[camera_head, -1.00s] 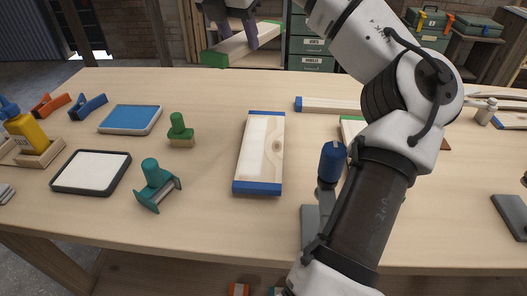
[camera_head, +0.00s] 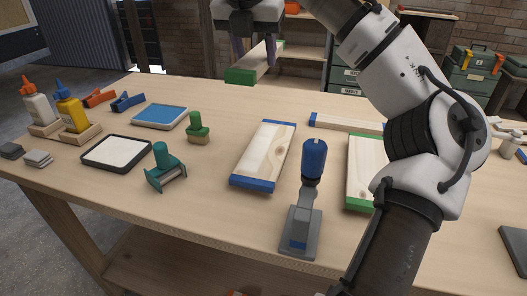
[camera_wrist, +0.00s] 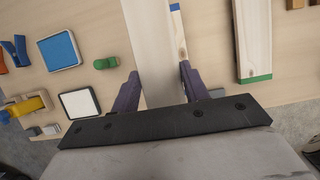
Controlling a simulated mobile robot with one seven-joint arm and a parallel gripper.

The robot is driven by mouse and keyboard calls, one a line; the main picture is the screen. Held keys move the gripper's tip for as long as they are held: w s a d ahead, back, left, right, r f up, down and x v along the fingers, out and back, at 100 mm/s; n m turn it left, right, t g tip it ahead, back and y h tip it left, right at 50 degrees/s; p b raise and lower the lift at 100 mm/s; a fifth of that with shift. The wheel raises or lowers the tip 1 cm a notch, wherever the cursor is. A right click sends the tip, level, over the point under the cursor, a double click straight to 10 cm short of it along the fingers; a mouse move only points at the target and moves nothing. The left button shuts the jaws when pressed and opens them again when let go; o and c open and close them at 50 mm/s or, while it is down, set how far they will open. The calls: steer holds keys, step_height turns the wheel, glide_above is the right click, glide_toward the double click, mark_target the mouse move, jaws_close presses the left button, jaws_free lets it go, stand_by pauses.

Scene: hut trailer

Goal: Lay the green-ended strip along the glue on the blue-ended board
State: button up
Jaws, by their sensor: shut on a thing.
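My gripper (camera_head: 255,52) is shut on the green-ended strip (camera_head: 262,62), held above the far side of the bench. Its near green end (camera_head: 240,76) shows in the head view. In the wrist view the purple fingers (camera_wrist: 158,92) stand on both sides of the pale strip (camera_wrist: 155,45). The blue-ended board (camera_head: 264,155) lies flat on the bench, apart from the strip. It has a paler area along its left part; I cannot tell whether this is glue. In the wrist view the strip partly hides this board (camera_wrist: 179,35).
A green-ended board (camera_head: 365,165) and a blue-ended strip (camera_head: 345,122) lie to the right. A blue-handled tool (camera_head: 312,165) stands at the front. A teal roller (camera_head: 164,168), green-handled brush (camera_head: 198,128), white tray (camera_head: 116,152), blue pad (camera_head: 160,116) and glue bottles (camera_head: 72,110) are left.

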mark_target(258, 149)
step_height(258, 149, down, 20)
steer(key=shift+b, duration=1)
steer(key=o, duration=1)
steer(key=shift+f, duration=0.15)
steer(key=shift+o, duration=0.2)
steer(key=v, duration=1.2)
steer(key=shift+r+p, duration=0.25)
steer(key=shift+p, duration=0.05)
